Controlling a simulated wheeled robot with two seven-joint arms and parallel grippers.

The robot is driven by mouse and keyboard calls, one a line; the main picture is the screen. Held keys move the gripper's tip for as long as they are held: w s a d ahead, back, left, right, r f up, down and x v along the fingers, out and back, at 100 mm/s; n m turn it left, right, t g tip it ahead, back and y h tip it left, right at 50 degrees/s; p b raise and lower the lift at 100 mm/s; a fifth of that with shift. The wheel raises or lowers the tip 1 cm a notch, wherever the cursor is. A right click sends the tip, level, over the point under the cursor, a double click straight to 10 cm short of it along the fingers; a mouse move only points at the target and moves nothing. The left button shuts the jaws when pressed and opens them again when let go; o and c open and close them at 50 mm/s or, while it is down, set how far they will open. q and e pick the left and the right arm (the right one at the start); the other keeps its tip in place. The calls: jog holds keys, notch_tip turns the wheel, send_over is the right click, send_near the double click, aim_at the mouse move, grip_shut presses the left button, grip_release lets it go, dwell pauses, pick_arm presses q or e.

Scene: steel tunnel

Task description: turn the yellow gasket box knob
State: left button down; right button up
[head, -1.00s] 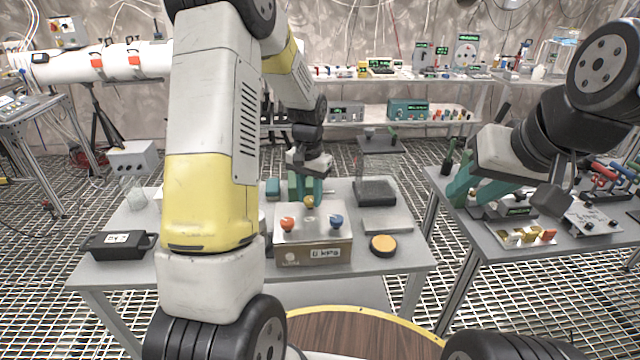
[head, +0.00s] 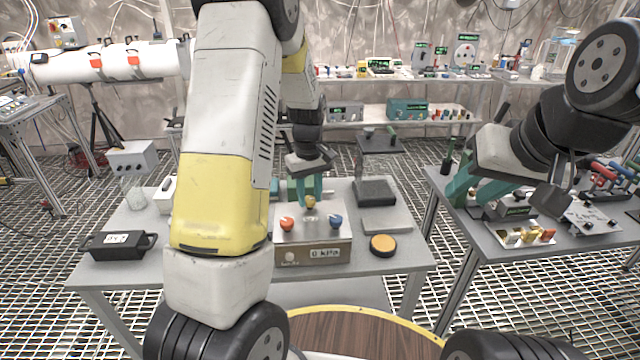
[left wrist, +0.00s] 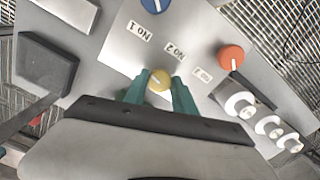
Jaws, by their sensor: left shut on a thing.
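The gasket box (head: 312,252) stands on the middle table, with a display reading "0 kPa" on its front. Its top carries a red-orange knob (head: 287,224), a blue knob (head: 336,222) and the yellow knob (head: 311,201) at the back. The left wrist view also shows the yellow knob (left wrist: 159,79), the blue knob (left wrist: 155,4) and the orange knob (left wrist: 231,58). My left gripper (head: 311,196) has its green fingers shut on the yellow knob, one on each side. My right gripper (head: 468,192) is over the right table; its fingertips are partly hidden.
A black-handled case (head: 118,245) is on the table's left. A yellow-topped round button (head: 383,245), a grey plate (head: 386,221) and a dark block (head: 375,192) are to the box's right. The right table (head: 560,245) holds several small parts.

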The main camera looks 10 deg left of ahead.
aim_at(310, 199)
pick_arm(q)
jog(key=shift+w+n, duration=0.1)
jog(key=shift+n, duration=1)
jog(key=c, duration=1)
grip_release()
notch_tip(310, 199, up, 8)
jog(key=shift+f, duration=0.1)
